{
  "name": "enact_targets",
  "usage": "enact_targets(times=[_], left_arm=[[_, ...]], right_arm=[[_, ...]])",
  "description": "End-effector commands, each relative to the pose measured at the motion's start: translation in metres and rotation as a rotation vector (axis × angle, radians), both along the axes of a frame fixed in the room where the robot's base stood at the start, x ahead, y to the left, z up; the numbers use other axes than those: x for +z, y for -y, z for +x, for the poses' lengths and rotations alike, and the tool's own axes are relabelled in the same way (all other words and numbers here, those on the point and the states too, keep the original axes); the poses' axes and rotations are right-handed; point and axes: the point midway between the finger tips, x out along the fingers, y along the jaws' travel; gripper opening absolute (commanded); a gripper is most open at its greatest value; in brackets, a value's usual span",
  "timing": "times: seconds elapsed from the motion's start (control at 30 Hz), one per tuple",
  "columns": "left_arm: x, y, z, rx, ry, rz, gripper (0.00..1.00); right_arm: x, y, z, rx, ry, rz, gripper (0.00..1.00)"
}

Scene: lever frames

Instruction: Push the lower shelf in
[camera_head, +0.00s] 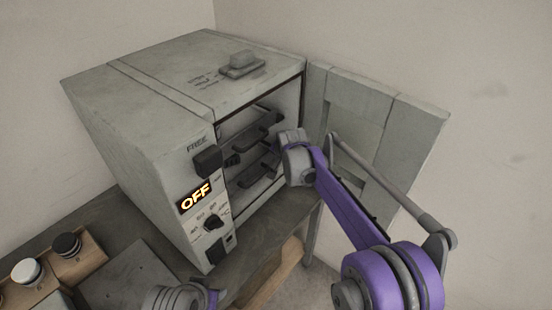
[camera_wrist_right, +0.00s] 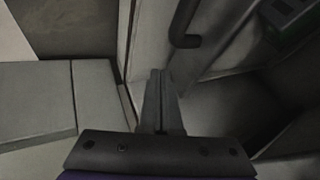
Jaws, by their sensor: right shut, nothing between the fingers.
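The grey oven-like box (camera_head: 150,130) stands on a table with its front open. Inside are dark shelves: an upper one (camera_head: 262,128) and a lower one (camera_head: 250,171). The lower shelf is partly hidden by my right wrist. My right arm reaches to the right side of the opening, in front of the shelves. My right gripper's fingers are pressed together and empty in the right wrist view (camera_wrist_right: 160,100); whether they touch the shelf I cannot tell. A grey ribbed part, apparently of my left arm, shows at the bottom of the head view; its fingers are unclear.
The box's door (camera_head: 400,115) is swung open to the right, beside my right arm. The front panel shows a lit OFF display (camera_head: 195,197) and a knob (camera_head: 213,222). A wooden block with black and white knobs (camera_head: 67,246) sits at lower left.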

Motion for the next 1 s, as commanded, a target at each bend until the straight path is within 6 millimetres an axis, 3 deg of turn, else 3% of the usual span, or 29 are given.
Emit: enact_targets(times=[0.07,0.4,0.77,0.87,1.0], left_arm=[[-0.003,0.000,-0.001,0.000,-0.001,0.000,0.50],[-0.004,0.000,-0.001,0.000,-0.002,0.000,0.50],[-0.004,0.000,-0.001,0.000,-0.002,0.000,0.50],[-0.004,0.000,-0.001,0.000,-0.002,0.000,0.50],[-0.002,0.000,-0.001,0.000,-0.001,0.000,0.50]], right_arm=[[0.001,0.012,-0.005,-0.004,-0.002,-0.001,0.00],[0.062,0.024,-0.048,-0.001,-0.004,-0.003,0.00],[0.080,0.029,-0.061,-0.001,-0.005,-0.004,0.00],[0.083,0.039,-0.071,0.006,-0.005,-0.019,0.00],[0.089,0.077,-0.111,0.042,-0.013,-0.078,0.00]])
